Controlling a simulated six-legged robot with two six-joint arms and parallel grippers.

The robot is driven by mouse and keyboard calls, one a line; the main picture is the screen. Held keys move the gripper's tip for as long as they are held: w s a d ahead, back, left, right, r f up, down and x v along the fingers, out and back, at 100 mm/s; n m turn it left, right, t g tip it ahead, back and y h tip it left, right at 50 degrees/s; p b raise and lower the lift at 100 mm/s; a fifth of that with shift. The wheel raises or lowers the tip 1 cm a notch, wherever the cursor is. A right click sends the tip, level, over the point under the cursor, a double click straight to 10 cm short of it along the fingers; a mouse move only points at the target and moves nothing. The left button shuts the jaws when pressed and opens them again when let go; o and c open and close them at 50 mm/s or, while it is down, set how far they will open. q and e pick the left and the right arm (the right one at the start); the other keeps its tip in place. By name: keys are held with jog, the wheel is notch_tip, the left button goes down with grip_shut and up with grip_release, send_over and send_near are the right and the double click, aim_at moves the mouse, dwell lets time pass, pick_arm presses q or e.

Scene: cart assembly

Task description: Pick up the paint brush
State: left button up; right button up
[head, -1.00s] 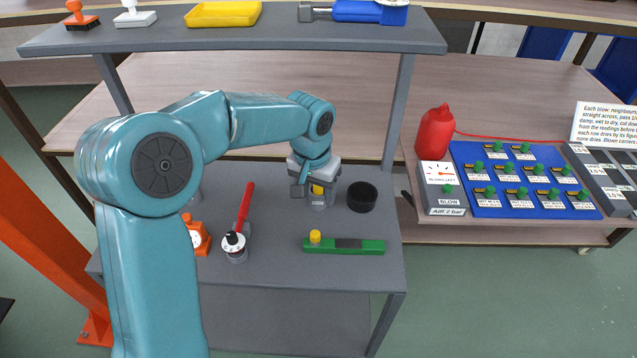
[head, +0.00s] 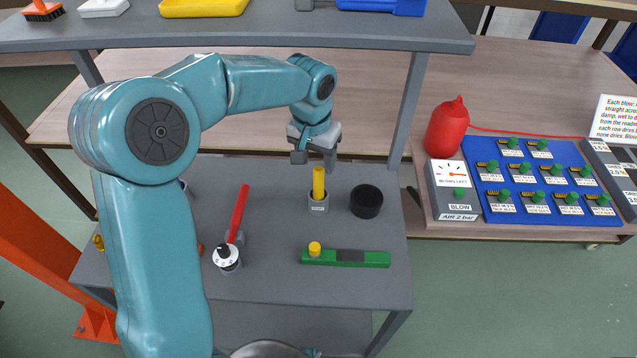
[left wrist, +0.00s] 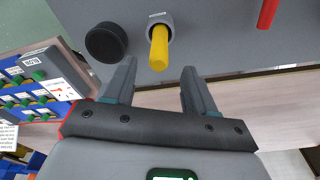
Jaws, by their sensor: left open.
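The paint brush is most likely the yellow-handled tool (head: 319,183) standing upright in a small grey holder (head: 318,204) on the cart's lower shelf; its lower end is hidden in the holder. In the left wrist view the yellow handle (left wrist: 159,48) points toward the camera, just beyond the fingertips. My left gripper (head: 315,160) is above and a little behind the handle. Its two fingers (left wrist: 157,78) are apart with nothing between them. My right gripper is not in view.
A black round cup (head: 366,201) stands right of the holder. A red-handled tool (head: 239,213), a white-topped dial piece (head: 227,258) and a green bar (head: 345,258) lie nearer. The upper shelf (head: 290,32) is behind. A blue panel (head: 540,185) stands right.

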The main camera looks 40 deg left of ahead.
aim_at(319, 179)
pick_arm(q)
jog(key=f, duration=0.5)
jog(key=w+f, duration=0.1)
jog(key=f, duration=0.1)
jog(key=shift+f, duration=0.4)
jog(key=shift+s+r, duration=0.1)
jog(key=shift+r, duration=0.05)
grip_shut()
